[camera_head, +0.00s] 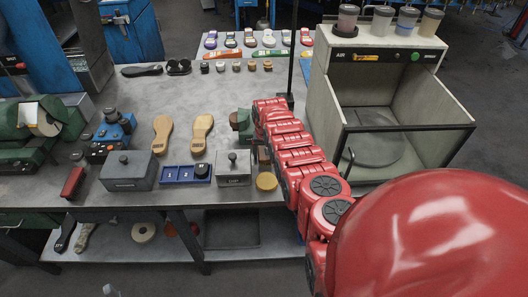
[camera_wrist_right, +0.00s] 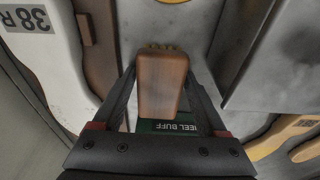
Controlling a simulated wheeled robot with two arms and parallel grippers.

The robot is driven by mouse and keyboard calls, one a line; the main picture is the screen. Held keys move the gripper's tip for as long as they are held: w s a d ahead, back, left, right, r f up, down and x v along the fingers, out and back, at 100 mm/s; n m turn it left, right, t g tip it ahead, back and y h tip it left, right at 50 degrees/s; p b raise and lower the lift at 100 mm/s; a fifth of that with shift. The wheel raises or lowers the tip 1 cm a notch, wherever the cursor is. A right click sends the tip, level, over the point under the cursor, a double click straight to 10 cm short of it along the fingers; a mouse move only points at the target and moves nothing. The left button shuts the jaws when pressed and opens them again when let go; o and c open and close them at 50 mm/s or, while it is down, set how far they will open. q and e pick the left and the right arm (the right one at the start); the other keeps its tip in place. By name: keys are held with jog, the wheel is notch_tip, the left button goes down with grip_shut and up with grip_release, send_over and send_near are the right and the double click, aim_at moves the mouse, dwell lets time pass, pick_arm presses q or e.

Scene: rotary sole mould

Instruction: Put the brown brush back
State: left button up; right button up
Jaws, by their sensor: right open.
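The brown brush, seen in the right wrist view as a brown wooden block (camera_wrist_right: 161,85) with a yellowish fringe at its far end, lies between the fingers of my right gripper (camera_wrist_right: 160,78). The gripper is open, with one finger on each side of the brush. A dark green plate marked "HEEL BUFF" (camera_wrist_right: 172,127) shows beneath the near end of the brush. In the head view my red right arm reaches to the bench and mostly hides the gripper and brush. My left gripper is not in view.
A large open cabinet (camera_head: 350,75) with cups on top stands at the right.

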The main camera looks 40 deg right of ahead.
aim_at(265, 156)
jog(key=shift+d+r, duration=0.1)
jog(key=shift+r, duration=0.3)
notch_tip(265, 156, up, 2)
jog(key=shift+s+r+p, duration=0.1)
jog(key=shift+p, duration=0.7)
jog(key=shift+r, duration=0.3)
notch_tip(265, 156, up, 8)
jog(key=s+a+b, duration=0.1)
jog(key=b, duration=0.2)
jog(key=shift+r, duration=0.25)
jog(key=shift+s, duration=0.1)
